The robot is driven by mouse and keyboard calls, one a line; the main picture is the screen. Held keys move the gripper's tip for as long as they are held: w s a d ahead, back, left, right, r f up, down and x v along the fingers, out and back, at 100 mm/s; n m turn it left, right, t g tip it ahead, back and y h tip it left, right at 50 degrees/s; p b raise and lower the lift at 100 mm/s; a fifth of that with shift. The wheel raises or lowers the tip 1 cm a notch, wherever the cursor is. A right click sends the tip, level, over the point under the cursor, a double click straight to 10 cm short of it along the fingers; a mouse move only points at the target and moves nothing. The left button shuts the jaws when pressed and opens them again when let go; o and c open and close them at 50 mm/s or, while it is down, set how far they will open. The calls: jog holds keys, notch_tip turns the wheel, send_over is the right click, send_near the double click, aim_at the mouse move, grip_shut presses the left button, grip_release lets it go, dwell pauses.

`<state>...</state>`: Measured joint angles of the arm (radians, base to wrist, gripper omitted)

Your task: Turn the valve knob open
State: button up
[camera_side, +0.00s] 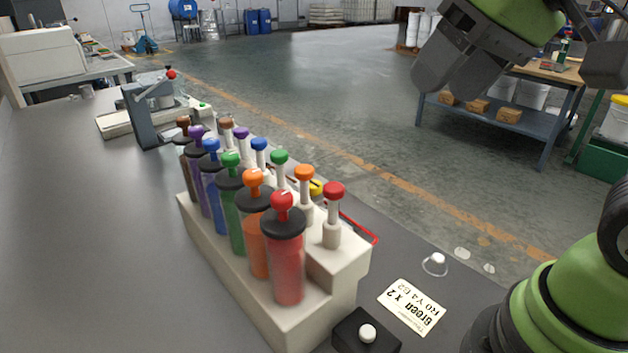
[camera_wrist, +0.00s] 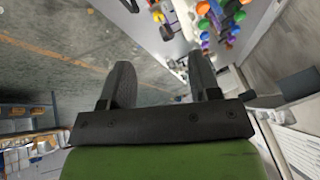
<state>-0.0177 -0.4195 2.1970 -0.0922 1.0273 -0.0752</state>
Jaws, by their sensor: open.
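A pale rack (camera_side: 335,265) stands on the grey bench in the side view. Its front row holds capped colour cylinders with round knobs: red (camera_side: 282,200), orange (camera_side: 254,178), green (camera_side: 231,160), blue, purple and brown. A back row has posts with matching knobs, among them green (camera_side: 279,157) and red (camera_side: 333,190). I cannot tell which knob is the valve knob. A card (camera_side: 412,306) by the rack reads "Green x 2". My gripper (camera_wrist: 160,65) is open and empty. In the side view it hangs high at the upper right, well apart from the rack.
A small clear cup (camera_side: 435,265) and a black box with a white button (camera_side: 366,334) are near the rack's front end. A grey press-like stand (camera_side: 144,117) is behind the rack. Bench space left of the rack is clear. A blue-framed workbench (camera_side: 490,118) stands across the floor.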

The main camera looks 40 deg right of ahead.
jog(key=w+f+n+g, duration=0.2)
jog(key=w+f+g, duration=0.1)
jog(key=w, duration=0.9)
jog(key=n+g+h, duration=0.1)
jog(key=g+h, duration=0.1)
jog(key=g, duration=0.1)
send_near(314, 184)
jog(key=shift+s+d, duration=0.1)
jog(key=shift+s, duration=0.05)
notch_tip(314, 184, down, 9)
jog(key=shift+f, duration=0.2)
jog(key=c, duration=0.9)
